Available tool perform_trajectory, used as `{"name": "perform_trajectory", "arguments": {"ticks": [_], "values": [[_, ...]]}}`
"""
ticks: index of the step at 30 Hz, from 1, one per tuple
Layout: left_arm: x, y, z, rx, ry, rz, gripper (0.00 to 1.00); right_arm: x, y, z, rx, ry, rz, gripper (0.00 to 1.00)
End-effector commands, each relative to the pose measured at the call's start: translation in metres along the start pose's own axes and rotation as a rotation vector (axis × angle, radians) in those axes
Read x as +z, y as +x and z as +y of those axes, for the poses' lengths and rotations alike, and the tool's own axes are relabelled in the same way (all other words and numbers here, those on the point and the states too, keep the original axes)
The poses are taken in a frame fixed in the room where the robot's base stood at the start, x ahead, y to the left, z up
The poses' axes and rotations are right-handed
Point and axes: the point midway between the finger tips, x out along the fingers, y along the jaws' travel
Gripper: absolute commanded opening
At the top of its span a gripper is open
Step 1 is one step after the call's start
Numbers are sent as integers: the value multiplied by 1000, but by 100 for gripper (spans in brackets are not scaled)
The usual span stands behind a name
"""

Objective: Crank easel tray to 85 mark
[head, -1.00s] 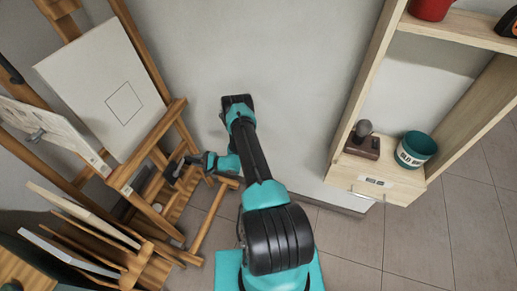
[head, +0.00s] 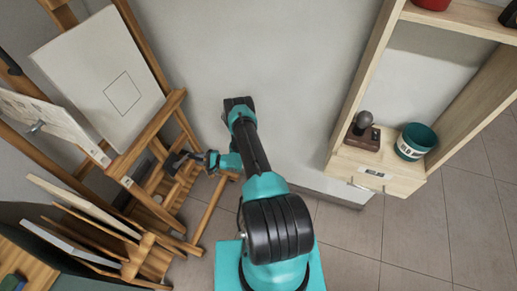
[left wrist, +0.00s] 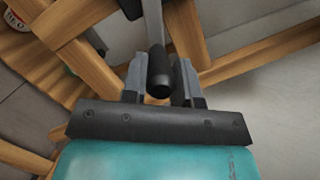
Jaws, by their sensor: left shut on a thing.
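The wooden easel (head: 140,28) stands at the left with a pale canvas (head: 112,80) marked with a square outline. Its tray (head: 150,131) runs slantwise under the canvas. A small pale label (head: 126,181) sits at the tray's near end; no mark on it is readable. My left gripper (head: 178,162) is low beside the easel frame, below the tray. In the left wrist view my left gripper (left wrist: 160,78) is shut around the dark crank grip (left wrist: 160,70), whose grey arm (left wrist: 152,22) leads up out of the picture. My right gripper is not in view.
Easel beams (left wrist: 80,60) lie close in front of the gripper. Boards in a wooden rack (head: 90,215) stand at lower left. At right, a shelf unit (head: 349,100) holds a green pot (head: 415,142) and a dark knobbed object (head: 363,130). Tiled floor (head: 410,225) is free.

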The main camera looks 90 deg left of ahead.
Motion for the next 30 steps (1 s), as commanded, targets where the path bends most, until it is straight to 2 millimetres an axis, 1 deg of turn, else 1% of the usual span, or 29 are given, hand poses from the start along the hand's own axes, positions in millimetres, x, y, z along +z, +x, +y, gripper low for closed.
{"name": "perform_trajectory", "arguments": {"ticks": [1,6,7,14,23,26,30], "values": [[3,1,4,5,5,-6,0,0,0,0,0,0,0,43],[3,1,4,5,5,-6,0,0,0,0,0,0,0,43],[3,1,3,5,4,-7,30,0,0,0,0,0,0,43],[2,1,1,2,2,-4,52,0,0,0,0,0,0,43],[0,-1,0,0,0,-2,53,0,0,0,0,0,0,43],[0,-7,0,0,0,0,53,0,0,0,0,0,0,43],[0,-23,0,0,2,0,53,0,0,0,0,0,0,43]]}}
